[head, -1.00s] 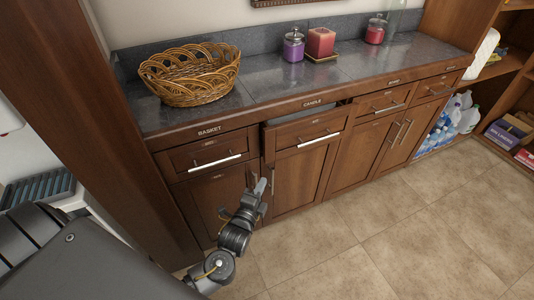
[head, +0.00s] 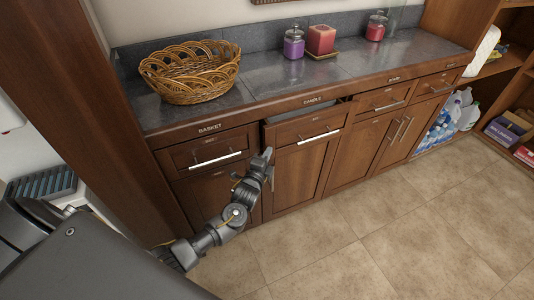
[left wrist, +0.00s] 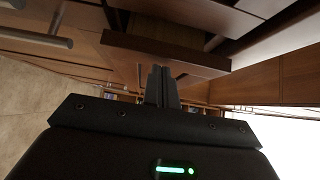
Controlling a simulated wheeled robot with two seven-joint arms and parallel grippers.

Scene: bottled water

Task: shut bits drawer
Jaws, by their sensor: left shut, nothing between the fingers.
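One drawer (head: 306,127) stands a little way out of the cabinet, under the second label on the counter edge; its top gap shows dark. It has a bar handle, and any small lettering on its front is too small to read. In the left wrist view a protruding wooden drawer front (left wrist: 165,52) crosses above the fingers. My left gripper (head: 268,153) is shut and empty, just below and in front of the drawer's lower left corner. Its closed fingers also show in the left wrist view (left wrist: 162,86). I cannot tell whether they touch the drawer. My right gripper is out of view.
The drawer to the left (head: 208,151), under the basket label, is closed, with a protruding handle. A wicker basket (head: 190,76), a purple jar (head: 294,43) and a red candle (head: 321,39) stand on the counter. The tiled floor (head: 400,235) in front is clear.

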